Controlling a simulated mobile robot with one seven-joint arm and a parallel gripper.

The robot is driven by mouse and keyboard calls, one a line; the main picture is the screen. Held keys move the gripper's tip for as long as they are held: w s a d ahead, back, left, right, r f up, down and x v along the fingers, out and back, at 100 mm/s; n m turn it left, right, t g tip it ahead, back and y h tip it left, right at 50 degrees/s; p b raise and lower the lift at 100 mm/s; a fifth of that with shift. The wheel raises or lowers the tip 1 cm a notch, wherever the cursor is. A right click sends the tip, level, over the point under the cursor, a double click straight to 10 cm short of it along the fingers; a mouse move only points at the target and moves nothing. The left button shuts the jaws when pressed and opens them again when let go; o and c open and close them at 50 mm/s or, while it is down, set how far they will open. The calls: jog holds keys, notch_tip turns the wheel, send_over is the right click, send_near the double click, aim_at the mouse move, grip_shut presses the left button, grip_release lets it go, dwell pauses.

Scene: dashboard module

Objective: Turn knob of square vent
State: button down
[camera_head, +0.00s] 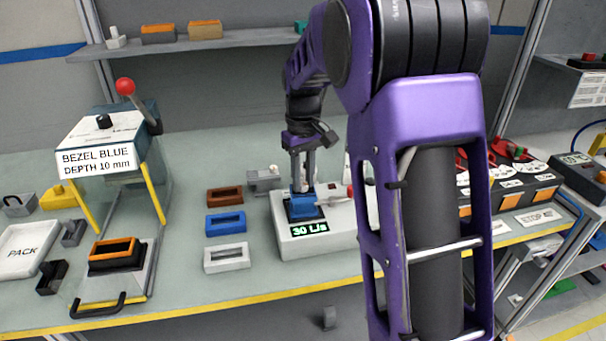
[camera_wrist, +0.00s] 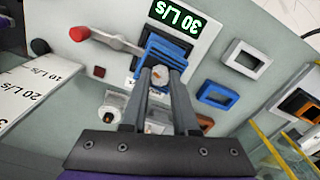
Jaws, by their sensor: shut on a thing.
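The blue square vent (camera_head: 301,210) sits on a white test box (camera_head: 341,232) whose green display reads "30 L/s". In the wrist view, the vent (camera_wrist: 168,52) has slats and a small pale knob (camera_wrist: 158,72) at its near side. My gripper (camera_head: 303,187) points down over the vent from above. In the wrist view, the two grey fingers of my gripper (camera_wrist: 160,74) are on either side of the knob and shut on it. The fingers hide part of the vent and knob.
A red-handled lever (camera_wrist: 100,39) is on the box beside the vent. Brown (camera_head: 225,196), blue (camera_head: 225,222) and white (camera_head: 227,258) frames lie left of the box. A bezel press (camera_head: 110,180) stands farther left. A grey part (camera_head: 263,180) sits behind the box.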

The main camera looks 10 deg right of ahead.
aim_at(303, 183)
dwell(0.3)
jog(key=c, duration=0.7)
grip_release()
jog(key=shift+o, duration=0.2)
notch_tip(303, 183, up, 17)
jog(key=p, duration=0.2)
jog(key=shift+r, duration=0.2)
